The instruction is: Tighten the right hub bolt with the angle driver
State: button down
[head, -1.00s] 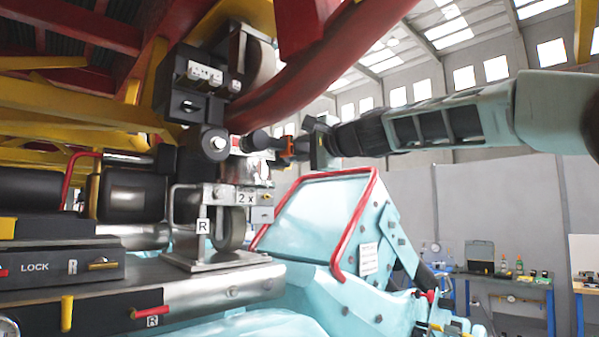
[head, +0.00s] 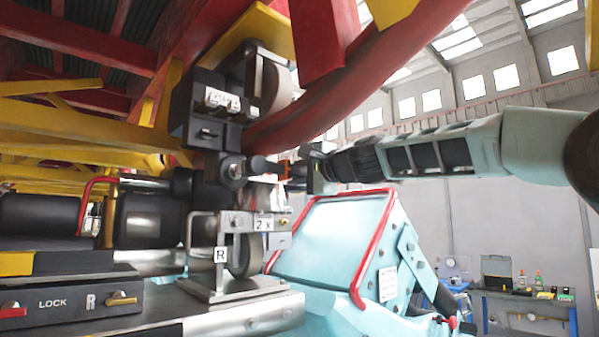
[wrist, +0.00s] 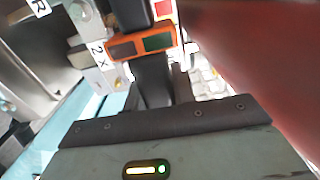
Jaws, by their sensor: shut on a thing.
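My gripper (head: 308,170) is shut on the angle driver (head: 264,166), a dark tool with an orange band, and holds it out to the left toward the wheel assembly. In the wrist view the driver's orange band (wrist: 142,44) shows between and beyond the dark fingers of my gripper (wrist: 155,85). The driver's dark head end is close beside a round dark hub (head: 236,170) with a lighter centre. I cannot tell whether they touch. The right hub bolt cannot be made out clearly; the driver and the assembly may cover it.
A curved red rail (head: 350,85) runs just above the driver and fills the right of the wrist view. A plate marked "2 x" (head: 264,223) and a lower wheel (head: 245,256) are below. A light-blue housing with a red bar (head: 355,298) stands below my arm.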

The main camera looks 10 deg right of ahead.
jog(key=shift+p+x, duration=1.35)
jog(key=shift+x, duration=0.5)
dwell(3.2)
jog(key=shift+s+r, duration=0.1)
jog(key=shift+r, duration=0.05)
dwell(0.7)
